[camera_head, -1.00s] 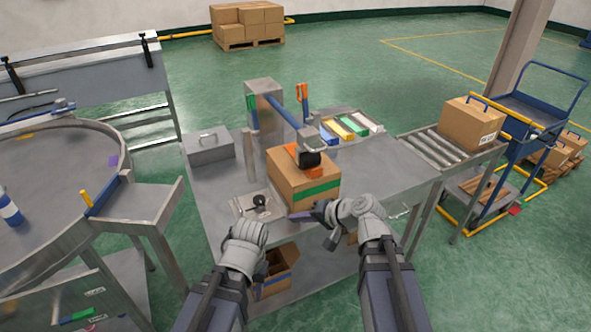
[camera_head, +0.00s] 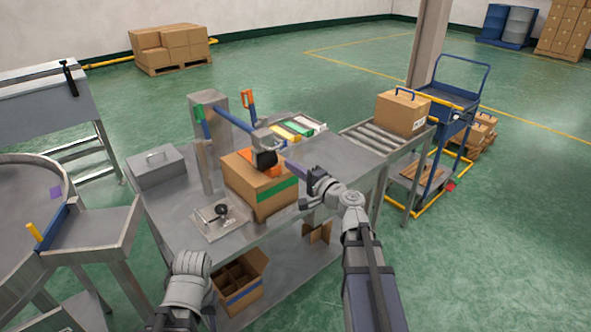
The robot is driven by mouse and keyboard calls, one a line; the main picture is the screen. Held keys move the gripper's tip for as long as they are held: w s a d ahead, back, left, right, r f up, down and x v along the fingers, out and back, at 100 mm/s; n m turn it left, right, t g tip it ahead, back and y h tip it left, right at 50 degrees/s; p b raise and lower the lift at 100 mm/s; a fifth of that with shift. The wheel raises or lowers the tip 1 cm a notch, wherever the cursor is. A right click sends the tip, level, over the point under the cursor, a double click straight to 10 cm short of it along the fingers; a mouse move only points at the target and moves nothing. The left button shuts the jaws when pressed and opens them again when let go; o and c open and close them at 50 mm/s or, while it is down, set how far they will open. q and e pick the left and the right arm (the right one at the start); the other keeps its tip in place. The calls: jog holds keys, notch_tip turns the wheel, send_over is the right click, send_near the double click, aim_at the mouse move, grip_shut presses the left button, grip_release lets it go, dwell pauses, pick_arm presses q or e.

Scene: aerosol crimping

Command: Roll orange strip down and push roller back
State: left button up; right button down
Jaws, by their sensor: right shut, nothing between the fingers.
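A cardboard box (camera_head: 245,188) stands on the metal bench with a green band on its side. An orange strip (camera_head: 243,156) lies on its top, partly hidden by the black roller (camera_head: 265,160). The roller hangs from a grey head at the end of a blue arm (camera_head: 235,118). My right gripper (camera_head: 291,164) is shut and empty, its purple-blue fingers just right of the roller and above the box's right edge; I cannot tell whether they touch the roller. My left wrist shows low at the front, left of the open carton; its fingers are not clear.
A metal plate with a black knob (camera_head: 222,211) lies left of the box. A grey case (camera_head: 155,167) sits at the bench's back left. Coloured trays (camera_head: 300,127) stand behind. The bench's right part (camera_head: 335,158) is clear, beside a roller conveyor (camera_head: 375,140).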

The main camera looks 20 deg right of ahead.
jog(key=x, duration=0.9)
jog(key=shift+w, duration=0.25)
jog(key=x, duration=2.6)
jog(key=shift+w, duration=0.15)
